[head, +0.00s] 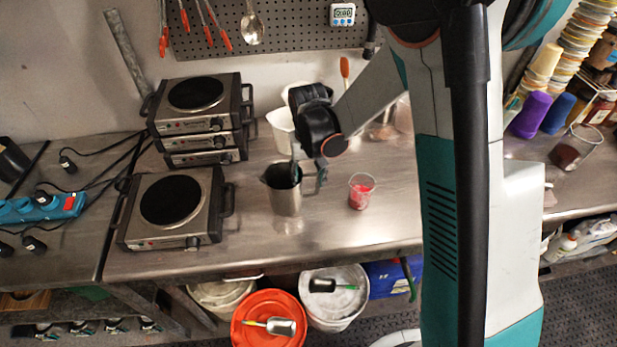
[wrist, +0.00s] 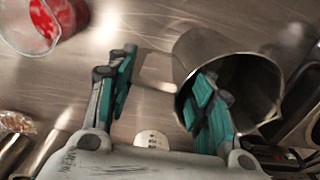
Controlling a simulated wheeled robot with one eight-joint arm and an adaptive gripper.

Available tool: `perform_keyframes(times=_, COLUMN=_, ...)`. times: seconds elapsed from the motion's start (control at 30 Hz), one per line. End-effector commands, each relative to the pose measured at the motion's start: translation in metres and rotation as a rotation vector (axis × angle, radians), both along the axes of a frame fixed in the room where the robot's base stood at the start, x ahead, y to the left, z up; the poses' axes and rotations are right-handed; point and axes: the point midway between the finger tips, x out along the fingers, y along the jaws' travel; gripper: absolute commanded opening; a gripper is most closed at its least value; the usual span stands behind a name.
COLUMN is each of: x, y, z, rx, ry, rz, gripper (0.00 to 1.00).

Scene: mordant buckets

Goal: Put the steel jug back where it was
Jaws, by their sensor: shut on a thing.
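The steel jug (head: 286,199) is upright over the metal bench, between the hot plates and a small beaker of red liquid. I cannot tell whether its base touches the bench. My gripper (head: 307,177) is at the jug's right side, shut on it. In the wrist view, my gripper (wrist: 163,95) has one finger inside the mouth of the jug (wrist: 230,62) and the other outside, with the handle side between them. The far finger is partly hidden by the jug's rim in the head view.
The red beaker (head: 361,191) stands close on the right. A single hot plate (head: 172,210) and a stack of hot plates (head: 200,118) stand left. A white pitcher (head: 281,128) is behind my gripper. The bench in front of the jug (head: 300,240) is clear.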

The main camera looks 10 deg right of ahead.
Motion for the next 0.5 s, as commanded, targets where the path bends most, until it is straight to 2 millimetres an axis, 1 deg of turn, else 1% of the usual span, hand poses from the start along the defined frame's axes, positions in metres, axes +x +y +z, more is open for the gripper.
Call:
perform_keyframes(times=0.03, x=0.0003, y=0.0002, z=-0.0038, rx=0.0, ry=0.0, rz=0.0, gripper=0.0)
perform_keyframes(times=0.37, x=0.0, y=0.0002, z=-0.0062, rx=0.0, ry=0.0, rz=0.0, gripper=0.0)
perform_keyframes(times=0.4, x=0.0001, y=0.0001, z=-0.007, rx=0.0, ry=0.0, rz=0.0, gripper=0.5)
perform_keyframes(times=0.47, x=0.0001, y=0.0001, z=-0.0061, rx=0.0, ry=0.0, rz=0.0, gripper=0.63)
perform_keyframes(times=0.5, x=0.0, y=0.0001, z=-0.0059, rx=0.0, ry=0.0, rz=0.0, gripper=0.67)
